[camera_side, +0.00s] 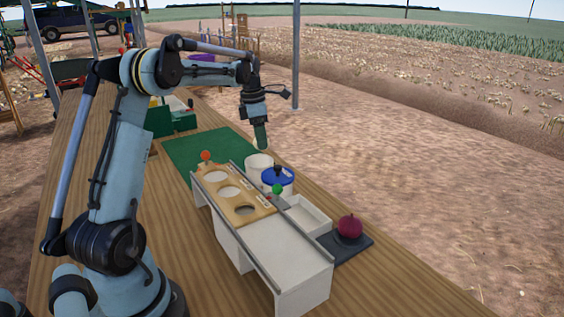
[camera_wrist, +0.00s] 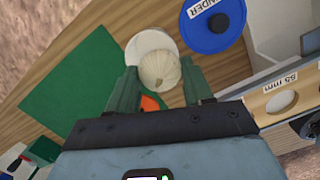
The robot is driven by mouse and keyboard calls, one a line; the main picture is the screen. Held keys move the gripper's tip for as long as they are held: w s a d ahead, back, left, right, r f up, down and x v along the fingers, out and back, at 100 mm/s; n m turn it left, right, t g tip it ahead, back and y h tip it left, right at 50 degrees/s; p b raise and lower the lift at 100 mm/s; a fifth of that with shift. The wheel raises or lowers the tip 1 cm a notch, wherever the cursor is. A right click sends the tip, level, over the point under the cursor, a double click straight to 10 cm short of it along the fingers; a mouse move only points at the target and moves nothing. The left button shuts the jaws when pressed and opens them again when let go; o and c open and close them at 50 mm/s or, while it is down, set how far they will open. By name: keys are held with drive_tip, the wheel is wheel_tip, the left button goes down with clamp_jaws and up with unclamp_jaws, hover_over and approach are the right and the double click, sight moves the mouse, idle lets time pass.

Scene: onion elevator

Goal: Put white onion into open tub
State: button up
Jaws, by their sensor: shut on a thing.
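The white onion (camera_wrist: 160,72) is pale and ribbed, and sits between the two green fingers of my gripper (camera_wrist: 158,66) in the wrist view. My gripper is shut on it. In the side view my gripper (camera_side: 261,138) points down above the white open tub (camera_side: 258,164), and the onion is hard to make out at its fingertips. The tub's pale rim (camera_wrist: 143,38) shows just behind the onion in the wrist view. The onion hides part of the tub, and its exact height above the rim is unclear.
A blue-lidded tub (camera_side: 278,178) stands beside the open tub. A board with round holes (camera_side: 229,192) tops a white ramp stand (camera_side: 290,262). A white tray (camera_side: 307,214) and a red onion (camera_side: 350,226) on a dark plate are nearer. A green mat (camera_side: 190,147) lies behind.

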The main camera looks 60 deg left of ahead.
drive_tip(key=shift+f, duration=0.4)
drive_tip(key=o, duration=1.1)
drive_tip(key=r, duration=0.4)
drive_tip(key=s+r, duration=0.1)
drive_tip(key=r, duration=0.7)
drive_tip(key=shift+s+a, duration=0.2)
drive_tip(key=shift+a, duration=0.1)
